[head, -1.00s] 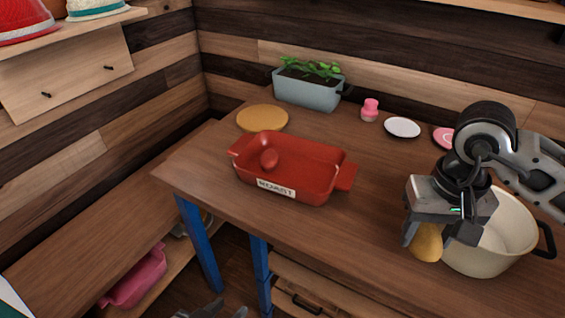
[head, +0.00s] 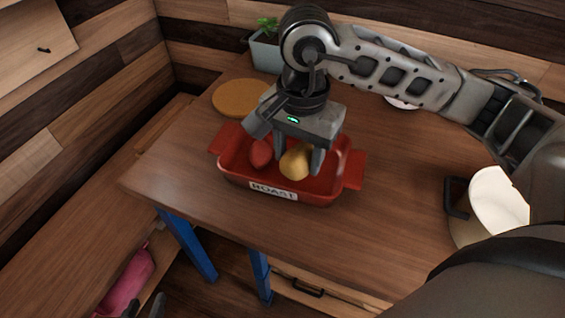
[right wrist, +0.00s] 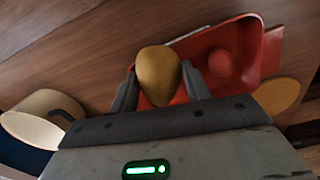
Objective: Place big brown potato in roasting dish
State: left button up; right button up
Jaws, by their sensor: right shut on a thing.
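My right gripper (head: 290,150) is shut on the yellow-brown potato (head: 296,162), and its fingers point down. The potato shows between both fingers in the right wrist view (right wrist: 158,75). In the head view it is over the inside of the red roasting dish (head: 331,192), right of a small red potato (head: 260,153). I cannot tell whether it touches the dish floor. The dish also shows in the right wrist view (right wrist: 243,45). My left gripper (head: 149,305) is at the bottom left edge, mostly cut off, away from the dish.
A cream pot (head: 492,205) with dark handles stands at the right, partly behind my arm. A round wooden board (head: 238,97) lies behind the dish. A planter (head: 265,55) stands at the back. The table front between dish and pot is clear.

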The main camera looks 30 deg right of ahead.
aim_at(343, 165)
jog(key=m, duration=0.2)
jog(key=s+m, duration=0.1)
jog(key=m, duration=0.2)
jog(key=shift+s+d+r+m, duration=0.1)
jog(key=shift+s+m, duration=0.15)
jog(key=shift+m, duration=0.15)
jog(key=m, duration=0.3)
jog(key=shift+s+r, duration=0.1)
jog(key=shift+s, duration=0.3)
jog(key=s+d+m+b, duration=0.1)
jog(key=s+m, duration=0.4)
jog(key=m, duration=1.5)
jog(key=w+d+f, duration=0.1)
jog(key=w+f, duration=0.1)
jog(key=w, duration=0.2)
jog(key=w+d+f, duration=0.2)
jog(key=w+f, duration=0.1)
jog(key=w+d+f, duration=0.2)
jog(key=w, duration=0.2)
jog(key=shift+w+d+f, duration=0.25)
jog(key=shift+w+f, duration=0.05)
jog(key=shift+f, duration=0.05)
jog(key=shift+w+d+f, duration=0.25)
jog(key=shift+w+f, duration=0.3)
jog(key=shift+f, duration=1.7)
